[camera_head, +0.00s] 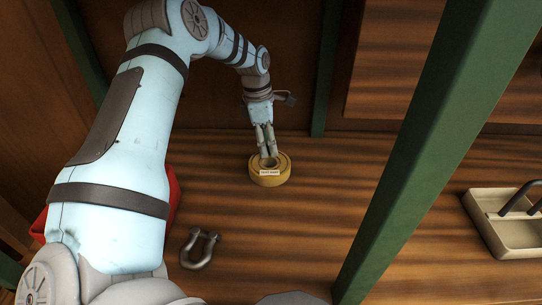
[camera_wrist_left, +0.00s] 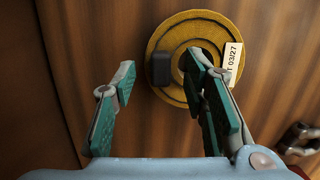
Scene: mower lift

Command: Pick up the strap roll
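The strap roll (camera_head: 271,181) is a yellow ring with a white label, lying flat on the wooden surface in the head view. In the left wrist view the roll (camera_wrist_left: 196,23) shows at the top centre, with a black block on its left side. My left gripper (camera_head: 267,153) points down at the roll. In the left wrist view the fingers of my left gripper (camera_wrist_left: 159,64) are spread apart: one is left of the roll, the other overlaps its centre hole. I cannot tell whether they touch it. My right gripper is not in view.
A metal shackle (camera_head: 199,249) lies nearer, to the left of the roll. A red container (camera_head: 174,188) is partly hidden behind my left arm. A green post (camera_head: 418,160) crosses the right side, with a beige tray (camera_head: 514,235) beyond it. The wood around the roll is clear.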

